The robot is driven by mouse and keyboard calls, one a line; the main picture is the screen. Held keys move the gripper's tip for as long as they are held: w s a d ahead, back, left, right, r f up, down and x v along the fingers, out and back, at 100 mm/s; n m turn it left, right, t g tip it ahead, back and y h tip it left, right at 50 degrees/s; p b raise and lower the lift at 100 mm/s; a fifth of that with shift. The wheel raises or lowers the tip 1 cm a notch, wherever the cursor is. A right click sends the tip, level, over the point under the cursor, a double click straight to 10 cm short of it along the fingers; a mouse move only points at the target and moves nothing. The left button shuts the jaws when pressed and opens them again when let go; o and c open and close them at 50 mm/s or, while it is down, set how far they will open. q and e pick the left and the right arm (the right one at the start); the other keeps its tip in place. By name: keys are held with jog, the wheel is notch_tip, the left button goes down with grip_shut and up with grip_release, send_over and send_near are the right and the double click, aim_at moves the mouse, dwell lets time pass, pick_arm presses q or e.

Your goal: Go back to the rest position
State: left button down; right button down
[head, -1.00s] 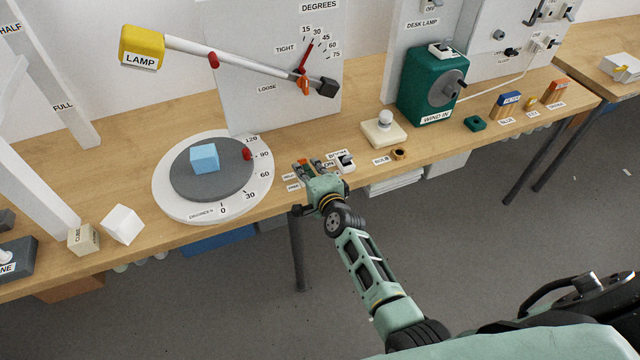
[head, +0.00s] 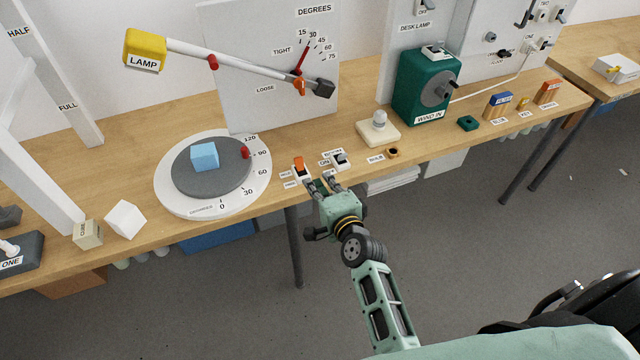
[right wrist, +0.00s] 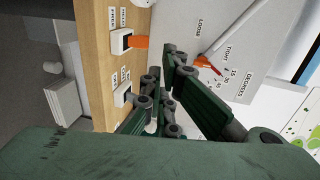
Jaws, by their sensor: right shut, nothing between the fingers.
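My right gripper (head: 318,182) is shut and empty at the front edge of the wooden table. Its fingers point toward the switches; they also show in the right wrist view (right wrist: 158,62). An orange-topped switch (head: 300,168) stands on the table just beyond the fingertips, apart from them as far as I can tell. It shows in the right wrist view (right wrist: 137,42) too. A second, dark-topped switch (head: 341,161) stands to its right. My left gripper is not in view.
The round dial (head: 170,201) with a light blue block (head: 204,157) is left of the gripper. The yellow lamp (head: 145,52) on its arm is above it. A green winder box (head: 423,86) and a cream bulb base (head: 378,133) stand right. Open floor (head: 470,250) lies in front.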

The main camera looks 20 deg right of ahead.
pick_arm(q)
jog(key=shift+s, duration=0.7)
pick_arm(e)
jog(key=shift+s, duration=0.15)
jog(key=s+a+f+n+g+b, duration=0.1)
jog(key=s+f+n+g, duration=0.25)
jog(key=s+f, duration=0.55)
jog(key=s+a+f+n+g+y, duration=0.15)
jog(key=s+f+n, duration=0.3)
jog(key=f, duration=0.95)
jog(key=s+a+f+n+g+h+b, duration=0.1)
jog(key=s+f+n+g, duration=0.2)
jog(key=s+f, duration=0.6)
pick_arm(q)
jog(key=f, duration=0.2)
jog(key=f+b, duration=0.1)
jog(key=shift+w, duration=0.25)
pick_arm(e)
jog(key=s+d+f+n+g, duration=0.2)
jog(key=s+f, duration=0.3)
jog(key=s, duration=0.4)
jog(key=s+d+f+n+g, duration=0.2)
jog(key=s+d+f+n, duration=0.1)
jog(key=s, duration=0.6)
jog(key=s+d+f+n+g+h, duration=0.1)
jog(key=s+f+n, duration=0.3)
jog(key=s+f, duration=0.4)
jog(key=shift+s+d+g, duration=0.65)
jog(key=shift+s+g, duration=0.15)
jog(key=shift+s, duration=0.05)
